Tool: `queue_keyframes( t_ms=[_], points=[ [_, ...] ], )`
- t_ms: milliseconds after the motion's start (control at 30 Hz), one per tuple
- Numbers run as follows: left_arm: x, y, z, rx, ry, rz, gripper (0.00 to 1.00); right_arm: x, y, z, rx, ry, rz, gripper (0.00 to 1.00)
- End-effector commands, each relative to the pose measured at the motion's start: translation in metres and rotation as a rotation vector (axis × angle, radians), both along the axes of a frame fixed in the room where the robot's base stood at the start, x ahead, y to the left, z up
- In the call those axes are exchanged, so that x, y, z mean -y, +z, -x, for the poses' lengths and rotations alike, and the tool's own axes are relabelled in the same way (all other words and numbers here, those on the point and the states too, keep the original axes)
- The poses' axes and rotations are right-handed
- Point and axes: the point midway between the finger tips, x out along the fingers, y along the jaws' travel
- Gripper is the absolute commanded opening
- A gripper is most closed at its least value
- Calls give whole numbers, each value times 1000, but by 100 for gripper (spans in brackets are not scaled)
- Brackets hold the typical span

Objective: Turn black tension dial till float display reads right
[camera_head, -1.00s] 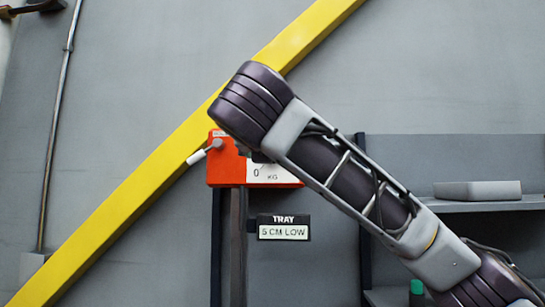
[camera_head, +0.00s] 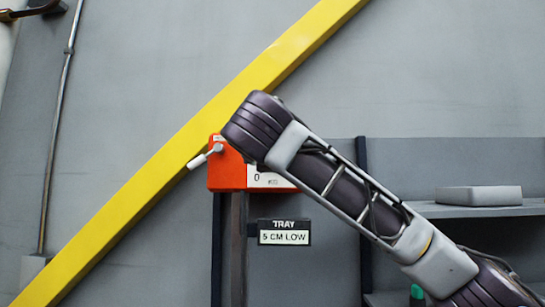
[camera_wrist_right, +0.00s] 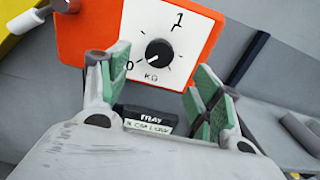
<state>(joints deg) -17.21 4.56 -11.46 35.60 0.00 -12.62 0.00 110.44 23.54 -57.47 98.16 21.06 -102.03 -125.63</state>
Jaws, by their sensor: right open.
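The black tension dial (camera_wrist_right: 158,52) sits on a white face marked 0, 1 and KG, on an orange box (camera_head: 226,172). Its pointer appears turned toward the 0 side. My right gripper (camera_wrist_right: 160,82) is open, its green-padded fingers spread below and to either side of the dial, apparently not touching it. In the head view my right arm hides the dial and part of the face. The display (camera_head: 285,237) under the box reads TRAY 5 CM LOW; it also shows between the fingers in the wrist view (camera_wrist_right: 148,122). My left gripper is not in view.
A white-handled lever (camera_head: 205,156) sticks out of the box's left side. A yellow beam (camera_head: 150,170) runs diagonally behind the box. A dark post (camera_head: 235,250) stands below the box. A shelf (camera_head: 480,210) with a grey block (camera_head: 478,195) is at right.

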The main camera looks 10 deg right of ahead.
Motion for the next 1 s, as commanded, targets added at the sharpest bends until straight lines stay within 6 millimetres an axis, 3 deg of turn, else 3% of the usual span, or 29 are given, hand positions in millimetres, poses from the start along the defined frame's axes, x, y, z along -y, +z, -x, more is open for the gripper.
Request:
queue_keyframes(
  t_ms=[600,1000],
  points=[
    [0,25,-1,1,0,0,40,21,1,-76,-2,-2,-1,64],
    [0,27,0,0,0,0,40,24,0,-89,0,-1,0,64]
  ],
)
